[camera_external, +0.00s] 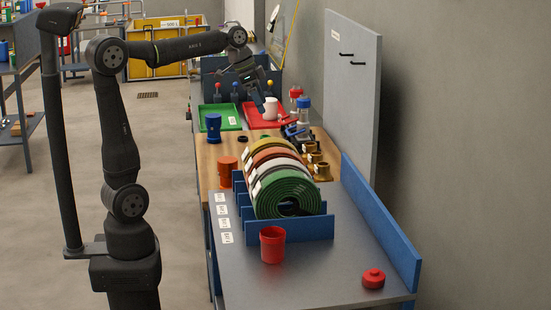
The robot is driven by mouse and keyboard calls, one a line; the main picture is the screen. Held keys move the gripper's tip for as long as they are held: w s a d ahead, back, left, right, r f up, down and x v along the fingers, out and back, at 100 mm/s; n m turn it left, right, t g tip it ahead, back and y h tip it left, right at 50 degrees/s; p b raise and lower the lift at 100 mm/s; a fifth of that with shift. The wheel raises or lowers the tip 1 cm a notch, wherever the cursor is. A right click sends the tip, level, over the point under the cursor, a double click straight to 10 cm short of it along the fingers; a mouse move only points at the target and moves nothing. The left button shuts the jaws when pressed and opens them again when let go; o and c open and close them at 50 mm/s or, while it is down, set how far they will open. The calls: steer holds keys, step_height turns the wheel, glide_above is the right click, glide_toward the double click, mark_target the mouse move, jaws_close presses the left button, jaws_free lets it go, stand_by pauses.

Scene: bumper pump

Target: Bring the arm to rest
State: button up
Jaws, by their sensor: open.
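My gripper (260,104) hangs at the far end of my outstretched arm, pointing down above the back of the workbench. It is open, small and partly lost against the trays behind it. A white cylinder (270,108) stands in the red tray (255,122) just right of the fingertips. I cannot tell whether the gripper touches it. I see nothing clearly held in the jaws.
A green tray (227,114) lies left of the red one. Coiled hoses (285,190) stand in a blue rack nearer the camera. A blue canister (213,127), orange container (227,171), red cup (272,245) and red cap (373,278) stand around. A grey panel (352,90) rises at right.

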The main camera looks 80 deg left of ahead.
steer(key=w+d+m+h, duration=0.1)
steer(key=w+d+m, duration=0.1)
steer(key=d, duration=0.5)
steer(key=shift+w+d, duration=0.15)
